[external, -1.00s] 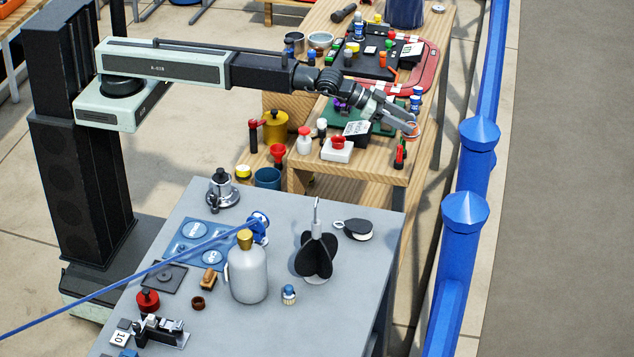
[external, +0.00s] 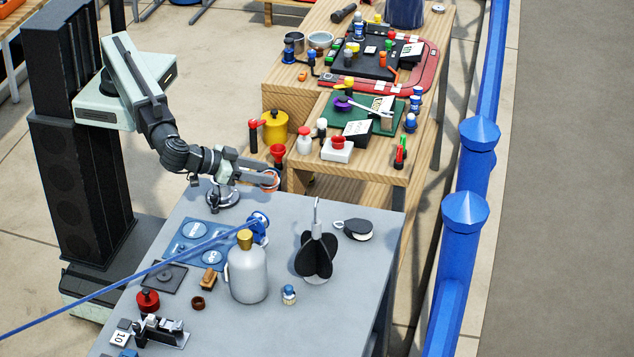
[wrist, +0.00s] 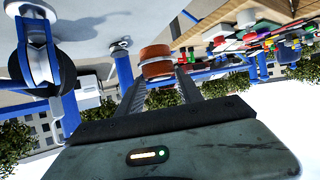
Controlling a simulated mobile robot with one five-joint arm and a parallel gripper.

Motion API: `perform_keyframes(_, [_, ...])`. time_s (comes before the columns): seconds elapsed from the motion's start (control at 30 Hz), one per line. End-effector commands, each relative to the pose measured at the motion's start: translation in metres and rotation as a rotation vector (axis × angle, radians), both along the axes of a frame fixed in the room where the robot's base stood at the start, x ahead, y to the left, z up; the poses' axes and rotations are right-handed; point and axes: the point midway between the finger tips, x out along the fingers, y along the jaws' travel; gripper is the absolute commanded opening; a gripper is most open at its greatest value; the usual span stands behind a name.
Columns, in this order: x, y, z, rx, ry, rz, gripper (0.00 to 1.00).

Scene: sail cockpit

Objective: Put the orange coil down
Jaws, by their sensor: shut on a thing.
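My gripper (external: 268,178) is shut on the orange coil (external: 270,180). It holds the coil in the air by the far edge of the grey table (external: 372,285), near the silver winch-like fitting (external: 222,196). In the wrist view the coil (wrist: 156,62) sits between the two finger ends (wrist: 160,82), and its orange-brown side shows. The exact height of the coil above the table cannot be told.
On the grey table stand a grey jug (external: 248,275), a black finned object (external: 316,255), a blue patterned mat (external: 197,243) and a blue rope (external: 120,293). The front right of the table is clear. The wooden bench (external: 372,172) behind is crowded.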

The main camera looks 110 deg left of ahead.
Motion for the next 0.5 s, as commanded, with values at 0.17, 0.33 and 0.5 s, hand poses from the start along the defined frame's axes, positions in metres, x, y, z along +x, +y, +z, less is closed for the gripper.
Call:
perform_keyframes(0.17, [-0.004,-0.001,-0.002,0.0,-0.001,0.007,0.0])
perform_keyframes(0.33, [-0.003,-0.001,-0.032,0.0,0.0,0.006,0.0])
perform_keyframes(0.5, [-0.003,-0.001,-0.066,0.0,0.0,0.005,0.0])
